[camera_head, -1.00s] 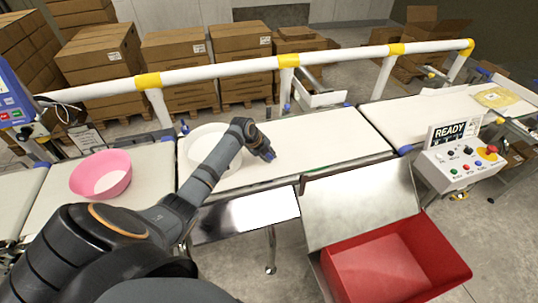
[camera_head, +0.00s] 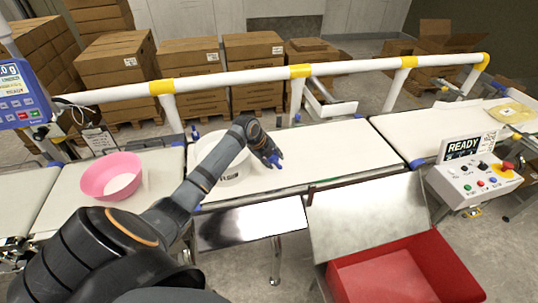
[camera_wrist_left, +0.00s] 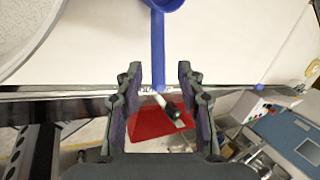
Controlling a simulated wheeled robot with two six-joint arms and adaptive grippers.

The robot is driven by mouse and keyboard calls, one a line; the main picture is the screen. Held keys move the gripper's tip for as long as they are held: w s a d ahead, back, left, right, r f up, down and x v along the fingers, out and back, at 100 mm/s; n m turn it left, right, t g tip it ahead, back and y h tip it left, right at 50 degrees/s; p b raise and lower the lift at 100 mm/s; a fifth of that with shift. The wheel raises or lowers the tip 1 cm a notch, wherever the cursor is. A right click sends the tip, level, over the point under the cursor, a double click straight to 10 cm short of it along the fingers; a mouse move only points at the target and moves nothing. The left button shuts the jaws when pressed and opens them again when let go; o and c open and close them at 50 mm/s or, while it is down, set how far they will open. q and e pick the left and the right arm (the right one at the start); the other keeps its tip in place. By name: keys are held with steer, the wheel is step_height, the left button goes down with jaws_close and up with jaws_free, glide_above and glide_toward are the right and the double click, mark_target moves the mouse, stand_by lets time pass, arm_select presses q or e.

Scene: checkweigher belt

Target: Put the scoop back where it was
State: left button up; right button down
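The blue scoop shows in the left wrist view, its handle (camera_wrist_left: 158,48) running down the picture and its bowl cut off at the top edge. My left gripper (camera_wrist_left: 159,82) is open, with the lower end of the handle between its fingertips in that view. I cannot tell whether they touch. In the head view my left gripper (camera_head: 270,158) is over the middle belt, right of a white bowl (camera_head: 207,166); a bit of blue shows at its tip, too small to make out. The bowl's rim also shows in the wrist view (camera_wrist_left: 38,38). My right gripper is not in view.
A pink bowl (camera_head: 112,184) stands on the left belt. A red bin (camera_head: 440,265) and metal chute (camera_head: 365,212) are in front of the middle belt (camera_head: 335,143). A control box (camera_head: 474,182) is at right. A white rail (camera_head: 230,77) runs behind. The belt's right part is clear.

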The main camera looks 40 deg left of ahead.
arm_select(q)
steer(key=v, duration=0.7)
steer(key=shift+s+r+b, duration=0.15)
steer(key=shift+r+b, duration=0.05)
steer(key=shift+b, duration=0.2)
